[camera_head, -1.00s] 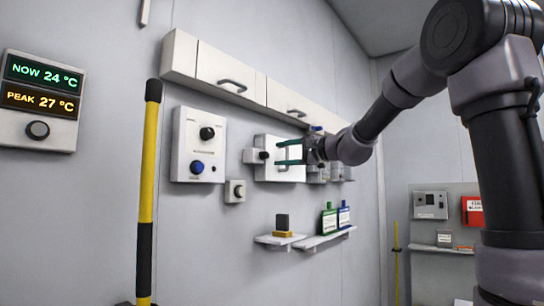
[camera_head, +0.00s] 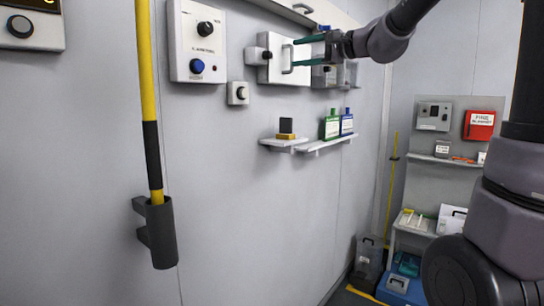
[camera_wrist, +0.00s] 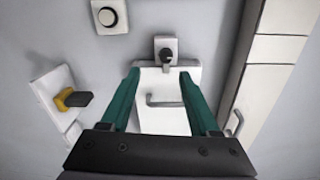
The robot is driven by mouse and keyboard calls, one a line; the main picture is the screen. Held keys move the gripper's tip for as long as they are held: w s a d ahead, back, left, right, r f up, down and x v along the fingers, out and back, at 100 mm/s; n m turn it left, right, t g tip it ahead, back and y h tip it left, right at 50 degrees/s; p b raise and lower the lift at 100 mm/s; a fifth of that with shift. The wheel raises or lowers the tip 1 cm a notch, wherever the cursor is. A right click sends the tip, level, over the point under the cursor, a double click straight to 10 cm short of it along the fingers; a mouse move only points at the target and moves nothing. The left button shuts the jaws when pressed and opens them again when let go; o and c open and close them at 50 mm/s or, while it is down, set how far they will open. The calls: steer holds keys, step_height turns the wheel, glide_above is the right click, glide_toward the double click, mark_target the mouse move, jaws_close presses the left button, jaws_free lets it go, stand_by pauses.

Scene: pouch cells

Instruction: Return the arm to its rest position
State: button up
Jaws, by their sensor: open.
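My gripper (camera_head: 308,52) is at the end of my arm, reaching in from the upper right toward the wall. Its two green fingers are apart with nothing between them. They point at a white wall box (camera_head: 271,70) with a grey bar handle (camera_head: 287,58) and a dark knob on its left side. In the wrist view, the spread fingers (camera_wrist: 160,85) frame the white box (camera_wrist: 165,119), and its handle (camera_wrist: 165,103) lies between them in the picture. I cannot tell the exact gap between fingertips and box.
A control panel (camera_head: 197,42) is left of the box. Shelves (camera_head: 326,143) with green and blue bottles hang below. A yellow-black pole (camera_head: 149,110) stands in a holder (camera_head: 160,235) at left. A rear stand (camera_head: 450,158) carries a red fire box (camera_head: 480,125).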

steer(key=s+d+f+n+g+h, duration=0.3)
steer(key=s+f+g+h, duration=0.1)
steer(key=s+f, duration=0.85)
steer(key=s+d+f+n+h, duration=0.2)
steer(key=s+d+f+h, duration=0.5)
steer(key=s+d, duration=0.3)
steer(key=s+f, duration=0.1)
steer(key=s, duration=0.2)
steer(key=shift+d+f, duration=0.3)
